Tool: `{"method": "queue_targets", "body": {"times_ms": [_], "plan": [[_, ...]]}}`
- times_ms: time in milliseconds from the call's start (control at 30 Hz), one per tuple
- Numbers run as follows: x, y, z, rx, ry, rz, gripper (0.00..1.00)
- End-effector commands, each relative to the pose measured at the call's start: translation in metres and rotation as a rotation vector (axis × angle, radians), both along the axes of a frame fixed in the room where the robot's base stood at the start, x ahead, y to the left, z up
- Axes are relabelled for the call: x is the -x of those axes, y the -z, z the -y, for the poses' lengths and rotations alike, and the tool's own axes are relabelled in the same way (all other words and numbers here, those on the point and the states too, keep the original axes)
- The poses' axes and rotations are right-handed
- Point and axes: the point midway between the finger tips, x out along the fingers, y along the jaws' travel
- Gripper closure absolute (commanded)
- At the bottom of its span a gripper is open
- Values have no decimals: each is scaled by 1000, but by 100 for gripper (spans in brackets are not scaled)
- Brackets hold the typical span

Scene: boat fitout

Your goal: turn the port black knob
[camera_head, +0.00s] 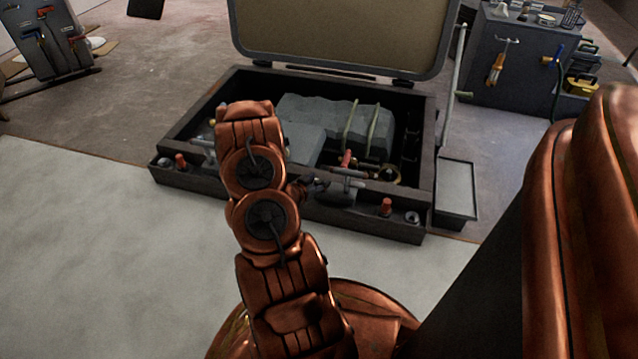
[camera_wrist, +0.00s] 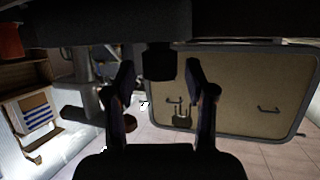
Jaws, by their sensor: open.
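In the head view, a small dark knob (camera_head: 164,162) stands at the left end of the front ledge of the open dark box (camera_head: 330,212), beside a red knob (camera_head: 181,161). A second dark knob (camera_head: 412,218) and red knob (camera_head: 386,206) stand at the right end. I cannot tell which end is port. In the wrist view, my gripper (camera_wrist: 160,75) is open, its two dark fingers apart. A short black knob-like piece (camera_wrist: 158,60) hangs from a dark surface between the fingertips; no contact is visible. My arm hides most of the gripper in the head view.
The box holds a grey engine-like block (camera_head: 325,120) and a red-handled lever (camera_head: 346,160). Its lid (camera_head: 340,30) stands open behind. A small grey tray (camera_head: 456,190) sits at its right, and a tool cabinet (camera_head: 510,60) stands farther back. The pale floor in front is clear.

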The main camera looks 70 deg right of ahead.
Motion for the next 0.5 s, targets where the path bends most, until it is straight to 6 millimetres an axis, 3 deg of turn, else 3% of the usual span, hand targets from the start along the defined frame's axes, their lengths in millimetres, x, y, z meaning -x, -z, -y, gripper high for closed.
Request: {"method": "queue_targets", "body": {"times_ms": [433,500], "plan": [[1,4,9,-2,-1,0,45],[1,4,9,-2,-1,0,50]]}}
